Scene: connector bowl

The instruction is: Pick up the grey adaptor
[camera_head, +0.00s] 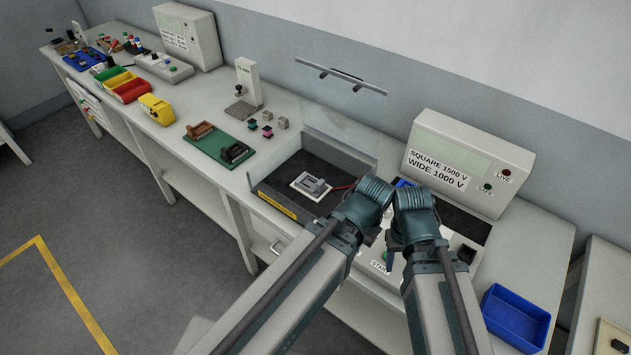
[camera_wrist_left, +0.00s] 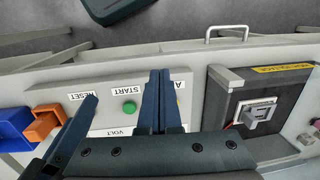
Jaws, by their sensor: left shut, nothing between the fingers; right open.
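A grey blocky piece, which looks like the grey adaptor (camera_head: 316,185), lies on a white plate in a dark recess of the bench. It also shows at the right of the left wrist view (camera_wrist_left: 258,113). Small grey cubes (camera_head: 283,122) stand further back, so which piece is the adaptor is not certain. My left gripper (camera_wrist_left: 161,100) is shut and empty over the control panel, left of the recess in the wrist view. My right gripper (camera_head: 393,254) is open beside it over the panel; its fingers are partly hidden by the arms in the head view.
A tester box (camera_head: 470,162) with a display stands behind my arms. A blue bin (camera_head: 515,318) is at the right. A green board (camera_head: 219,145) and coloured bins (camera_head: 131,89) are to the left. A clear screen (camera_head: 340,155) stands behind the recess.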

